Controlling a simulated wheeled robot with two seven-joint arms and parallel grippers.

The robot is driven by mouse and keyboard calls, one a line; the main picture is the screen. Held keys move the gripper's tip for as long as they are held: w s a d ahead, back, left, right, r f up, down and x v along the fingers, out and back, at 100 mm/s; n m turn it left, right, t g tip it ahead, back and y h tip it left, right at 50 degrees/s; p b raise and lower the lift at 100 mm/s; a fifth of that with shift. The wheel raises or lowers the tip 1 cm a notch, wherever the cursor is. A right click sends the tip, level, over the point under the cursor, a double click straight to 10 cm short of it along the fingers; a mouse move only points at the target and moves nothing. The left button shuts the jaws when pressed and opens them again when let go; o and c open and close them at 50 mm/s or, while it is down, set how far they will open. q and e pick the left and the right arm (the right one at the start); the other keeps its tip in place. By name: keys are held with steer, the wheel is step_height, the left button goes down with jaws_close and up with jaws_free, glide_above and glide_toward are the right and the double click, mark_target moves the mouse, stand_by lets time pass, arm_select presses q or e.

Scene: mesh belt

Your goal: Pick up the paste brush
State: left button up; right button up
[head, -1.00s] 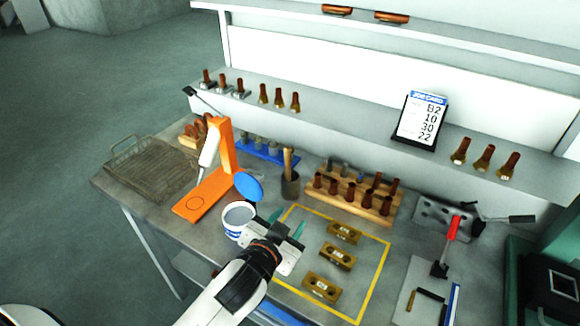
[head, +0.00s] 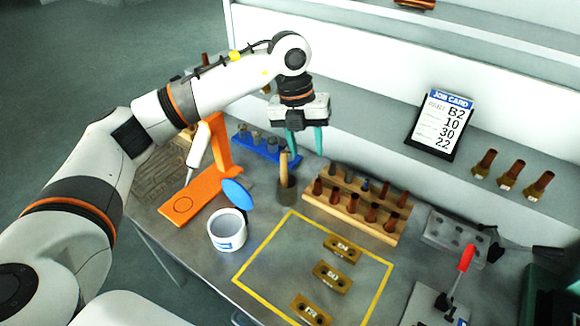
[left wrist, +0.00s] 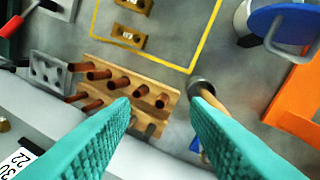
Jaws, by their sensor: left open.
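The paste brush seems to be the wooden-handled tool (head: 284,163) standing upright in a dark round holder (head: 287,190) on the bench. Its lower end is hidden inside the holder. My left gripper (head: 305,143) is open and empty, pointing down above and slightly right of the handle. In the left wrist view, the handle (left wrist: 209,99) and holder (left wrist: 202,85) show beside the right-hand teal finger, which partly covers the handle. The handle is not between the fingers. My right gripper is not in view.
A wooden rack (head: 352,213) of copper nozzles stands right of the holder. A white pot (head: 227,233) with a raised blue lid (head: 237,193) and an orange stand (head: 192,201) are left. Brass blocks (head: 333,277) lie inside a yellow outline. The shelf (head: 390,133) runs behind.

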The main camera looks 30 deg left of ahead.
arm_select(q)
steer(key=r+n+y, duration=0.1)
steer(key=r+y, duration=0.1)
glide_above(284, 166)
steer(key=w, duration=0.1)
steer(key=shift+f, duration=0.15)
step_height(284, 166, down, 6)
steer(key=shift+s+a+r+p, duration=0.1)
steer(key=shift+p, duration=1.1)
step_height(284, 166, down, 5)
steer(key=p, duration=0.2)
steer(key=shift+s+a+r+p, duration=0.1)
steer(key=shift+r+p, duration=0.05)
steer(key=shift+p, duration=0.25)
steer(key=shift+f, duration=0.55)
jaws_close()
steer(key=shift+r, duration=0.15)
